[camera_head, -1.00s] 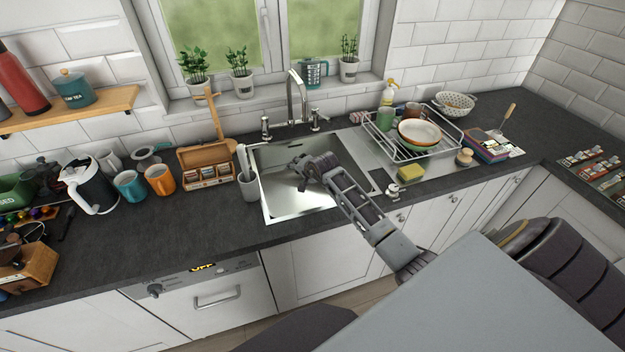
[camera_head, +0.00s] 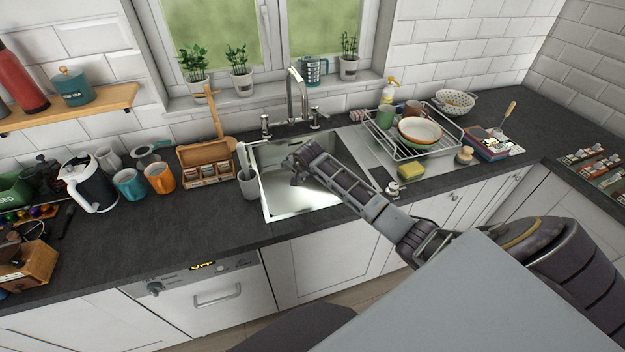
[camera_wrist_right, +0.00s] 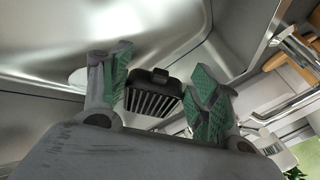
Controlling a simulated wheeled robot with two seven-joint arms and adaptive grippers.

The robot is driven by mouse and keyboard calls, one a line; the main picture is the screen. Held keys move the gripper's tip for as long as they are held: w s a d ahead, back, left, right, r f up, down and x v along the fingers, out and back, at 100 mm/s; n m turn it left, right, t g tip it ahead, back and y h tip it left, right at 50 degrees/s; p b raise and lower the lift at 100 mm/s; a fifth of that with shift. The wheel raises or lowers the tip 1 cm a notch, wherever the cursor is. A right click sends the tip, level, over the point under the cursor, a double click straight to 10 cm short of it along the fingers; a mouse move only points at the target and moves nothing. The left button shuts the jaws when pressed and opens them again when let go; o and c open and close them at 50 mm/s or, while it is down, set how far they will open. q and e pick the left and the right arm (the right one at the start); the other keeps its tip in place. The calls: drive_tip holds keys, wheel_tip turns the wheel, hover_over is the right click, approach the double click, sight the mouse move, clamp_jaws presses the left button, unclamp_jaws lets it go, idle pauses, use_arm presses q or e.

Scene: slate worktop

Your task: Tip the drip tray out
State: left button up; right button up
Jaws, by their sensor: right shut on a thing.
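The drip tray (camera_wrist_right: 153,97) is small and black with a slatted grille. In the right wrist view it sits between the green-padded fingers of my right gripper (camera_wrist_right: 160,78), which is shut on it. In the head view my right gripper (camera_head: 293,169) is over the left part of the steel sink (camera_head: 318,198), inside its outline. The tray cannot be made out there, hidden by the gripper and arm. I cannot tell whether anything is in the tray or how far it is tilted. My left gripper is not in view.
The tap (camera_head: 297,95) stands behind the sink. A grey utensil cup (camera_head: 249,186) and a wooden box (camera_head: 206,165) stand left of it. The dish rack (camera_head: 408,145) and yellow sponge (camera_head: 411,172) are to the right. The worktop (camera_head: 190,235) front left is clear.

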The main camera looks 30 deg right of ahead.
drive_tip(key=shift+w, duration=0.2)
drive_tip(key=shift+w+a+f+g, duration=0.1)
drive_tip(key=shift+w+a+g, duration=0.15)
drive_tip(key=shift+g, duration=0.25)
drive_tip(key=shift+w+h, duration=0.15)
drive_tip(key=shift+h, duration=0.15)
drive_tip(key=shift+a+f+b, duration=0.1)
drive_tip(key=shift+b, duration=0.2)
drive_tip(key=shift+w+a+g, duration=0.15)
drive_tip(key=shift+w+g, duration=0.15)
drive_tip(key=shift+g, duration=0.1)
drive_tip(key=shift+w+a+f+n+g+h+b, duration=0.2)
drive_tip(key=shift+w+a+n+g+h+b, duration=0.1)
drive_tip(key=shift+w+g+h+b, duration=0.25)
drive_tip(key=shift+w+a+f+b, duration=0.15)
drive_tip(key=shift+a+b, duration=0.05)
drive_tip(key=shift+b, duration=0.25)
drive_tip(key=shift+w+g, duration=0.15)
drive_tip(key=shift+g, duration=0.1)
